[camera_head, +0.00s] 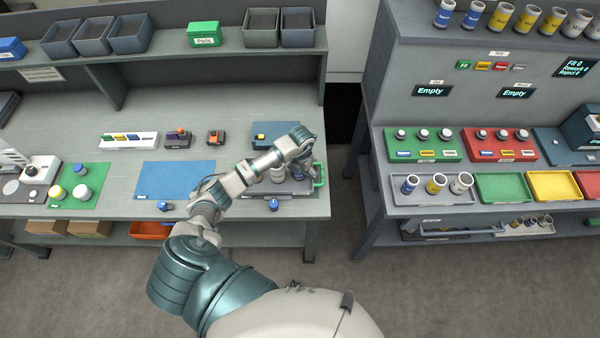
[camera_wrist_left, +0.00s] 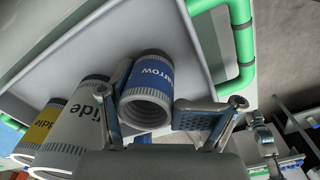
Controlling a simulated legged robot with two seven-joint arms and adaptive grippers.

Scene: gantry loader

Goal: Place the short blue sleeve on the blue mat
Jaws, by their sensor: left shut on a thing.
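My left gripper (camera_wrist_left: 165,112) is shut on a blue sleeve (camera_wrist_left: 154,76) with white lettering, one finger on each side. The sleeve is at the grey tray (camera_wrist_left: 92,28); I cannot tell whether it still touches the tray floor. The blue mat (camera_head: 175,180) lies flat on the table, left of the tray, and looks empty.
The tray has a green handle (camera_wrist_left: 240,45) at its right end. Blue knobs sit along the table's front edge. A white rack (camera_head: 128,140) and small dark boxes (camera_head: 178,138) stand behind the mat. A gap separates this table from the right-hand bench (camera_head: 430,207).

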